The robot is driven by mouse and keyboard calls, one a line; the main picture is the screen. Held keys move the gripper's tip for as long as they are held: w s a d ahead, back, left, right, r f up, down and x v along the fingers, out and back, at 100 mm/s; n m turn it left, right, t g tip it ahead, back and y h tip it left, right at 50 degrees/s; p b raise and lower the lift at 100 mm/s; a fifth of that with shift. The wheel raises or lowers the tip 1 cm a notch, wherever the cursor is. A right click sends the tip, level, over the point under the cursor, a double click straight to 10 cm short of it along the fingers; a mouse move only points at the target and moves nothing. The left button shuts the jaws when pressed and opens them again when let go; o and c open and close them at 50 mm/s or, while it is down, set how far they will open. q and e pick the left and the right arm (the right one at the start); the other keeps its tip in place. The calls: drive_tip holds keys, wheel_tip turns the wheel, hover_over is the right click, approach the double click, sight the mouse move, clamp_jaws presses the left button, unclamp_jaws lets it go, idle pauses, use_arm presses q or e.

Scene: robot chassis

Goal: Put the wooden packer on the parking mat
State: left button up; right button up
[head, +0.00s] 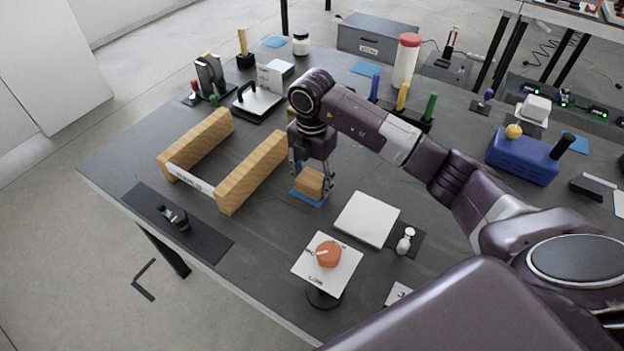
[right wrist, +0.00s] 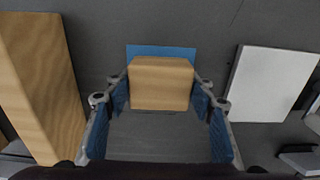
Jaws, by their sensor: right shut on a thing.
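The wooden packer (head: 310,184) is a small light-brown block in my right gripper (head: 312,178). In the right wrist view the packer (right wrist: 160,84) sits between the blue-padded fingers of the gripper (right wrist: 162,100), which are shut on its sides. A blue mat (head: 308,201) lies flat on the grey table under the packer. It also shows in the right wrist view as a blue strip (right wrist: 161,51) behind the packer. The packer covers much of the mat, and I cannot tell whether it touches the mat or hangs just above it. My left gripper is not in view.
A large wooden U-shaped frame (head: 253,172) stands left of my gripper. A white plate (head: 367,219) lies to the right. A red knob on a white panel (head: 327,262) stands nearer the front edge. Red and white bottle (head: 405,62) and coloured handles (head: 402,96) stand behind my arm.

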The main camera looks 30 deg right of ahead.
sight(312, 178)
drive_tip(key=o, duration=1.2)
drive_tip(key=shift+f, duration=0.1)
wheel_tip(312, 178, up, 12)
drive_tip(key=shift+r+b, duration=0.15)
drive_tip(key=shift+b, duration=0.35)
